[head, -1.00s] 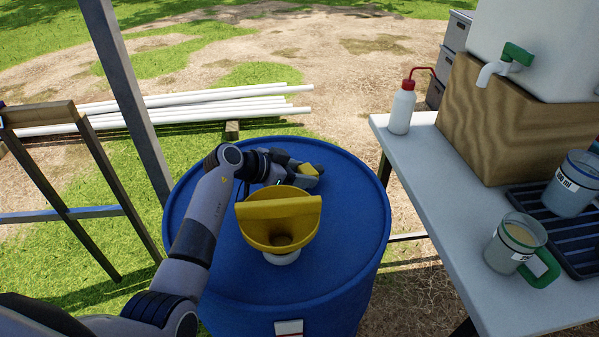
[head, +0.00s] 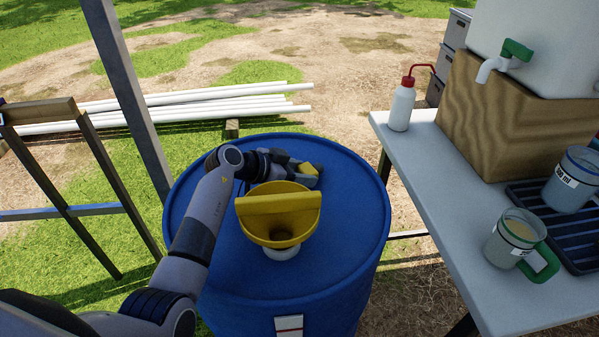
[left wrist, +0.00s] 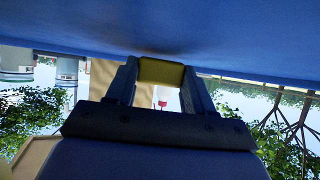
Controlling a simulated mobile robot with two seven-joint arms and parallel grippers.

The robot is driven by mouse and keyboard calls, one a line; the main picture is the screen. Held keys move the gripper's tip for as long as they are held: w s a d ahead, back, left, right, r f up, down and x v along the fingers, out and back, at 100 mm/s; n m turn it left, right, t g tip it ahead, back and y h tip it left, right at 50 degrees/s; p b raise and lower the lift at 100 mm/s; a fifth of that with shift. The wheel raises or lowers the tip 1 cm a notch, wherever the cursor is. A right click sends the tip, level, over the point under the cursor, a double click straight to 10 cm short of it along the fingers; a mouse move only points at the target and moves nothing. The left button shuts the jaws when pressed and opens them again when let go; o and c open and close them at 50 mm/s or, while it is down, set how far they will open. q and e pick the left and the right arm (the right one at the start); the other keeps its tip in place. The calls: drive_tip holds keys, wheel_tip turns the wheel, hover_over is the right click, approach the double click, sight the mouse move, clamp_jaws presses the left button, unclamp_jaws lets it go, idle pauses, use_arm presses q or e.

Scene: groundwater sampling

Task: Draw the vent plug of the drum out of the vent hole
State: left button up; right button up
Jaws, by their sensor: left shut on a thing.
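The blue drum (head: 350,220) stands upright in the middle of the head view. My left gripper (head: 307,171) is low over the far part of its lid, shut on the yellow vent plug (head: 309,168). In the left wrist view the yellow plug (left wrist: 162,73) sits between both fingers, right against or very close to the blue lid (left wrist: 240,40), which fills the top of the picture. The vent hole is hidden, and I cannot tell whether the plug is still in it. My right gripper is not in view.
A yellow funnel (head: 279,228) stands on the drum lid, just in front of my left wrist. To the right, a table (head: 440,190) holds a wash bottle (head: 402,108), jugs (head: 515,239) and a dark rack (head: 577,240). White pipes (head: 230,104) lie behind the drum.

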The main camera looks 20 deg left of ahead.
use_arm(q)
drive_tip(key=shift+s+f, duration=0.25)
drive_tip(key=shift+f, duration=0.5)
drive_tip(key=o, duration=1)
drive_tip(key=shift+s+a+r, duration=0.2)
drive_tip(key=shift+a+r, duration=0.05)
drive_tip(key=shift+a, duration=0.05)
drive_tip(key=shift+w+r+p+v, duration=0.1)
drive_tip(key=shift+r+p+v, duration=0.15)
drive_tip(key=shift+v, duration=0.9)
drive_tip(key=shift+w+r+p+v, duration=0.1)
drive_tip(key=shift+p+v, duration=0.2)
drive_tip(key=shift+v, duration=0.8)
drive_tip(key=shift+w+r+p+v, duration=0.1)
drive_tip(key=shift+r+p+v, duration=0.15)
drive_tip(key=shift+v, duration=0.9)
drive_tip(key=shift+d, duration=0.2)
